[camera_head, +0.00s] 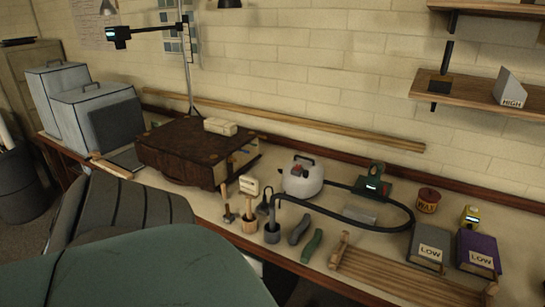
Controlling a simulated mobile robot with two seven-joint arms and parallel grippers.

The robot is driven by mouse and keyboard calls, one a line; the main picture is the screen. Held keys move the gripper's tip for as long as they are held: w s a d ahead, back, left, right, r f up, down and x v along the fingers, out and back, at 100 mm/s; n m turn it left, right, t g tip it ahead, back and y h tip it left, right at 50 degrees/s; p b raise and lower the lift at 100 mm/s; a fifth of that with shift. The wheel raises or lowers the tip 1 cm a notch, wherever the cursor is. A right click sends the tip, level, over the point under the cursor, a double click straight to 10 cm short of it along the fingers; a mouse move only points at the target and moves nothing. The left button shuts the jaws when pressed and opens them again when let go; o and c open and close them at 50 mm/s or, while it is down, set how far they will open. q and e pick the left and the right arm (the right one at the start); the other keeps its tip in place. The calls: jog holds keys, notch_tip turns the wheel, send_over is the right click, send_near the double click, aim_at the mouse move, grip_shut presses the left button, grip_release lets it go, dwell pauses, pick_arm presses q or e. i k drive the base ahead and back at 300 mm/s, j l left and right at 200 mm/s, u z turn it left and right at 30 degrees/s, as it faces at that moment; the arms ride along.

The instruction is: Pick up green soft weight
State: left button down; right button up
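A small, elongated green soft weight (312,243) lies on the workbench, in the lower middle of the head view. It lies just right of a similar dark grey piece (299,230) and left of a wooden slatted rack. Nothing covers the green weight from above. Neither of my grippers shows in this view, so I cannot see what they hold.
A large teal shape (150,270) blocks the lower left.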

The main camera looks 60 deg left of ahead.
aim_at(309, 248)
jog(key=u, duration=1.7)
jog(key=i+j, duration=0.15)
jog(key=j, duration=0.3)
jog(key=i+j, duration=0.1)
jog(key=j, duration=0.4)
jog(key=i+j, duration=0.15)
jog(key=j, duration=0.3)
jog(key=i+j+z, duration=0.1)
jog(key=j, duration=0.35)
jog(key=i+j, duration=0.1)
jog(key=j, duration=0.4)
